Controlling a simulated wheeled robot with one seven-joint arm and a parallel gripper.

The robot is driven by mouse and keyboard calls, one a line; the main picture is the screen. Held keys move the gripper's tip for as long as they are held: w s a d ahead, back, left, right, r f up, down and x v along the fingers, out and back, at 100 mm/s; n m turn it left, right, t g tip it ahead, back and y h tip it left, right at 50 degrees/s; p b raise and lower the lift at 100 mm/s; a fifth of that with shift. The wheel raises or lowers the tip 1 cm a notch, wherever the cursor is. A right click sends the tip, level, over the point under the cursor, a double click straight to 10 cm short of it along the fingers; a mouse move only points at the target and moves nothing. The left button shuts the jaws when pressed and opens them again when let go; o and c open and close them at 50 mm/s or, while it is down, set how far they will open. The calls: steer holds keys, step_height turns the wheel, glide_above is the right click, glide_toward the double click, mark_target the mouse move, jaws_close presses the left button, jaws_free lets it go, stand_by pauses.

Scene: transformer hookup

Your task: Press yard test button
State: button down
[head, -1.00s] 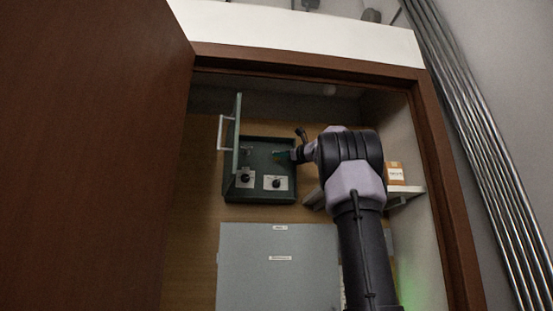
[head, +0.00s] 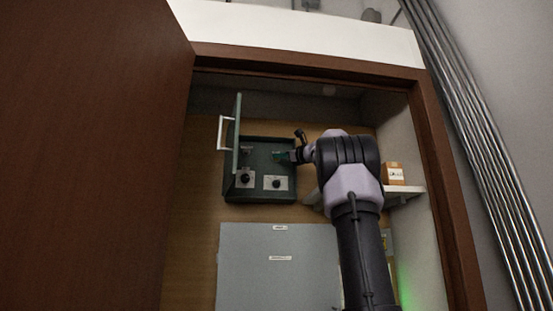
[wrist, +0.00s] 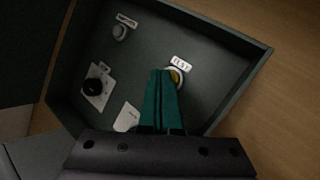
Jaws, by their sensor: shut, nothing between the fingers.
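The yellow test button (wrist: 177,77) sits in the open dark green box, beside a white label reading TEST (wrist: 181,64) in the wrist view. My gripper (wrist: 166,73) has its green fingers shut and empty, with the tips over the left part of the button. The fingers hide part of it, and I cannot tell whether they touch it. In the head view my gripper (head: 279,155) reaches into the box (head: 261,200) from the right. The button cannot be made out there.
The box also holds a black knob on a white plate (wrist: 94,87) and a grey round control (wrist: 120,31). The box's open door (head: 238,135) stands at its left. A grey panel (head: 278,265) is below, and a small carton (head: 393,174) sits on a shelf at the right.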

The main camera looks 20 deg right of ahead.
steer(key=shift+w+d, duration=0.1)
steer(key=shift+w, duration=0.2)
steer(key=shift+s, duration=0.1)
stand_by(0.4)
steer(key=shift+s+a, duration=0.25)
steer(key=shift+s, duration=0.45)
steer(key=shift+s+a, duration=0.25)
steer(key=shift+s, duration=0.55)
steer(key=shift+s+a, duration=0.2)
steer(key=shift+s, duration=0.65)
steer(key=shift+s+a, duration=0.25)
steer(key=shift+s, duration=0.55)
